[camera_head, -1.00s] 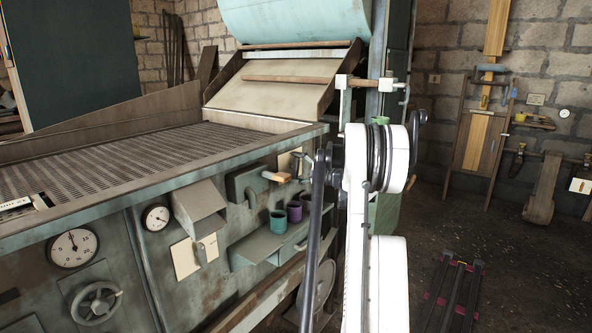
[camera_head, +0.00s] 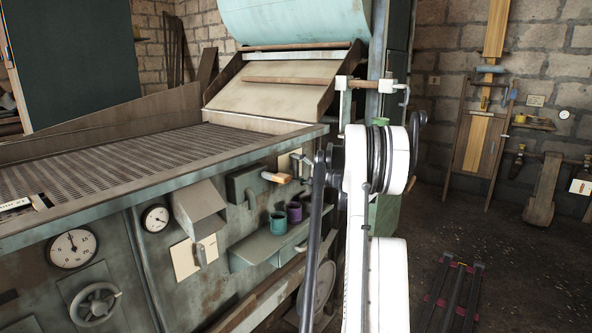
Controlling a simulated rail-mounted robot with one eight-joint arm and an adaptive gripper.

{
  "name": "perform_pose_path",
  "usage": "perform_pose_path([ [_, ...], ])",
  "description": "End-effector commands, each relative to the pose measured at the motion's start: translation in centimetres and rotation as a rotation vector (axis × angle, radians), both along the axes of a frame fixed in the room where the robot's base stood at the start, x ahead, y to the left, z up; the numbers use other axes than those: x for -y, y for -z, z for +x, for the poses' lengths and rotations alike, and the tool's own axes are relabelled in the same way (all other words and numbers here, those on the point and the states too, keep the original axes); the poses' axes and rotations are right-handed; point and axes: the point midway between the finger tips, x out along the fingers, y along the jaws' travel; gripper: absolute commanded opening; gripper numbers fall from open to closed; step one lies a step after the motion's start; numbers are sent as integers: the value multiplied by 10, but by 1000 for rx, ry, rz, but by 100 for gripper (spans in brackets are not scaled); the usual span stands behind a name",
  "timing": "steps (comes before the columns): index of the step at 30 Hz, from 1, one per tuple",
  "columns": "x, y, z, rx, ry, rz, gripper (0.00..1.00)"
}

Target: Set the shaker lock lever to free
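The machine's side panel carries levers, and no readable label shows which is the shaker lock lever. One lever has an orange wooden grip (camera_head: 276,177) and sticks out to the right from a green box (camera_head: 243,184). A small grey lever (camera_head: 200,253) sits on a cream plate (camera_head: 184,262) lower left. Another cream plate (camera_head: 284,164) is partly hidden near my arm. A small dark hooked shape (camera_head: 301,160) in front of it may be the tip of my gripper; I cannot make out two fingers. My arm hides the area to its right.
A green shelf (camera_head: 256,249) below holds a teal cup (camera_head: 278,223) and a purple cup (camera_head: 294,211). A grey hood (camera_head: 197,208), gauges (camera_head: 72,248) and a handwheel (camera_head: 97,303) are further left. Open floor (camera_head: 480,250) lies to the right.

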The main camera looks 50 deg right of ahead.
Motion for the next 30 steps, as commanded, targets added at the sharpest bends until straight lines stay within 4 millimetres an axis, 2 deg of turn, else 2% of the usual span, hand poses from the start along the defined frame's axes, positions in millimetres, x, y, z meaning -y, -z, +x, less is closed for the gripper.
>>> perform_pose_path([
  [1,0,0,0,-1,0,-1,74],
  [4,0,0,0,0,0,0,86],
  [12,0,0,-1,0,0,1,86],
  [16,1,0,-10,0,2,1,86],
  [20,0,0,-30,0,3,1,86],
  [30,-1,0,-95,0,3,0,86],
])
